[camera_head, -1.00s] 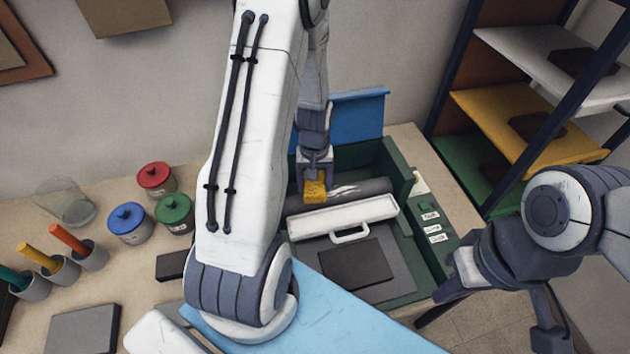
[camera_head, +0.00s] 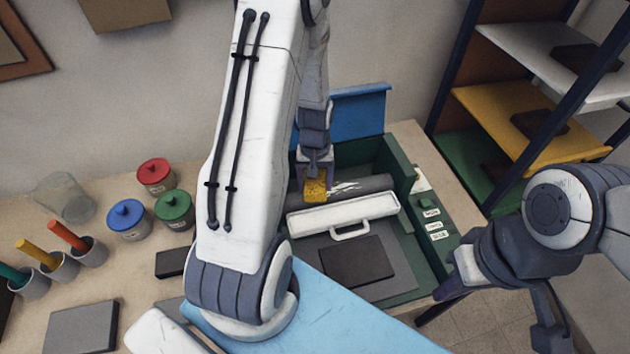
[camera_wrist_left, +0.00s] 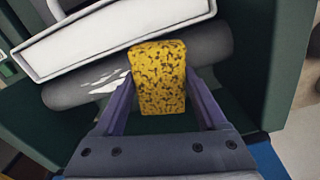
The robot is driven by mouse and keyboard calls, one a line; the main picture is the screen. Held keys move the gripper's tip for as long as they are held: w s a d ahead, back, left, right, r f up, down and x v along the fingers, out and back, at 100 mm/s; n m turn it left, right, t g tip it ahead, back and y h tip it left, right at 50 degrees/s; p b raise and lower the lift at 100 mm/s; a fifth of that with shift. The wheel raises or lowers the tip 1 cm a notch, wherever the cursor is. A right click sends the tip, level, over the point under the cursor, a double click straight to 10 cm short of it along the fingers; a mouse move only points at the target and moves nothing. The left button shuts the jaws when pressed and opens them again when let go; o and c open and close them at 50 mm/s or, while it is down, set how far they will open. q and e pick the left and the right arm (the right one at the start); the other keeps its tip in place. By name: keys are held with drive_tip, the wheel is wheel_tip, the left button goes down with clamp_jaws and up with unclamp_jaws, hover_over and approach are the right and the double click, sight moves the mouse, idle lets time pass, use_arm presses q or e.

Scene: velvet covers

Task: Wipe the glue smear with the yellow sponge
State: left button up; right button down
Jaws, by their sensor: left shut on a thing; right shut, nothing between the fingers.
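The yellow sponge (camera_head: 315,191) is held between the fingers of my left gripper (camera_head: 316,172), which is shut on it. It fills the middle of the left wrist view (camera_wrist_left: 158,78), speckled with dark spots. The sponge is at the grey roller (camera_head: 376,184) inside the green press; whether it touches the roller is hard to tell. The whitish glue smear (camera_head: 345,187) lies on the roller just right of the sponge in the head view. The smear also shows left of the sponge in the left wrist view (camera_wrist_left: 103,84). My right gripper (camera_head: 450,289) is shut and empty at the right.
The green press (camera_head: 438,255) has a white handled bar (camera_head: 345,213) in front of the roller and a dark plate (camera_head: 356,261) below it. Red, blue and green lidded pots (camera_head: 174,208) stand at left. A shelf rack (camera_head: 520,125) stands at right.

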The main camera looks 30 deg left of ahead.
sight(357, 184)
use_arm(q)
drive_tip(key=shift+f+b, duration=0.6)
drive_tip(key=shift+f, duration=0.2)
drive_tip(key=shift+w, duration=0.1)
drive_tip(key=shift+w+d+r+p, duration=0.15)
drive_tip(key=shift+w+d+p, duration=0.15)
drive_tip(key=shift+w+d, duration=2.35)
drive_tip(key=shift+w, duration=0.25)
drive_tip(key=shift+w+d, duration=1.35)
drive_tip(key=shift+w, duration=0.15)
drive_tip(key=shift+f, duration=0.2)
